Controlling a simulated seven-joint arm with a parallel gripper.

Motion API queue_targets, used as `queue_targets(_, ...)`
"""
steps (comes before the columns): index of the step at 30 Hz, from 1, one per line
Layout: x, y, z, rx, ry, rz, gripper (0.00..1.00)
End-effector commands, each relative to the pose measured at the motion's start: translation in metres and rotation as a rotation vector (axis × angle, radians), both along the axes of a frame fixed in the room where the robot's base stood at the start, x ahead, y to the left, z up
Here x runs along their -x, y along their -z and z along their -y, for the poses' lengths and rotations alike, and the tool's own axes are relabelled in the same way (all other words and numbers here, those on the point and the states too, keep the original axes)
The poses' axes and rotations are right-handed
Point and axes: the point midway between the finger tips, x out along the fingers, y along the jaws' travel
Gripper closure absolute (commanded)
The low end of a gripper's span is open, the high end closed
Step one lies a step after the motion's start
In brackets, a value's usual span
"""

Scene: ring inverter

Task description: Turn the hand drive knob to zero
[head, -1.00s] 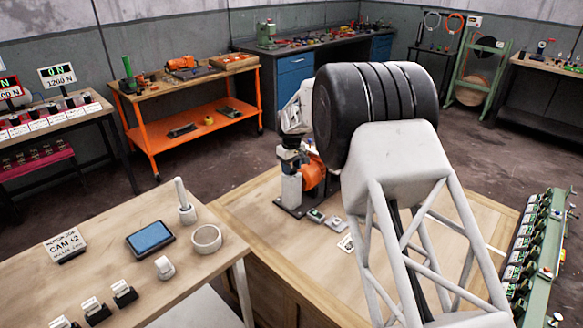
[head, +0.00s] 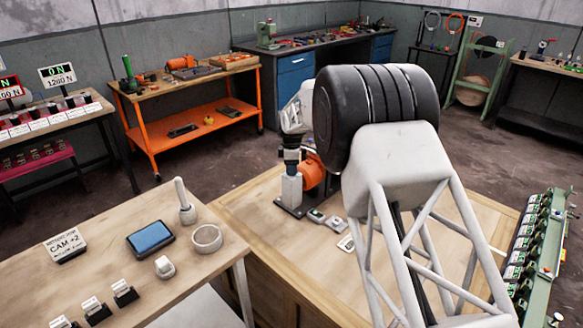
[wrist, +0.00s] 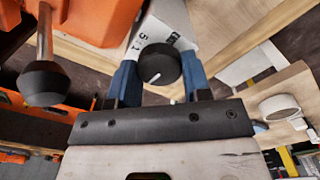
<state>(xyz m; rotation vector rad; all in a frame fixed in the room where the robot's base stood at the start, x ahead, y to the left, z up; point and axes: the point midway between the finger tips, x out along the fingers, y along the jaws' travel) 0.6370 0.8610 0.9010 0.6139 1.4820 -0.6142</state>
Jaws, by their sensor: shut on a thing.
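The hand drive knob (wrist: 160,64) is a round black knob with a short white line on its face, seen in the wrist view. It sits on a white panel (wrist: 150,38) with dark figures, of which a 5 and a 1 show; the rest is hidden or cut off. My gripper (wrist: 160,78) has its blue fingers on either side of the knob and is shut on it. In the head view my gripper (head: 291,160) is small at the white post (head: 291,188) beside an orange motor (head: 314,172), and the knob cannot be made out.
A black ball handle on a metal rod (wrist: 42,83) stands left of my gripper in the wrist view, near an orange housing (wrist: 100,20). Small boxes (head: 325,220) lie on the wooden bench (head: 270,225). A row of green units (head: 535,250) stands at the right.

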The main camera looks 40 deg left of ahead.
Motion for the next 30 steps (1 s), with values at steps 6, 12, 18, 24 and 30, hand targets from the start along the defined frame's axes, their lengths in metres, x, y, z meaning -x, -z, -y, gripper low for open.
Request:
queue_targets(6,0.0,-0.0029,-0.0013,-0.004,-0.095,0.002,0.79)
queue_targets(12,0.0001,-0.003,-0.0013,-0.004,-0.127,0.002,0.79)
queue_targets(18,0.0002,-0.003,-0.0013,-0.004,-0.13,0.002,0.79)
queue_targets(24,0.0004,-0.003,-0.0013,-0.004,-0.129,0.002,0.48)
queue_targets(30,0.0004,-0.0015,-0.0006,-0.001,-0.129,0.001,0.3)
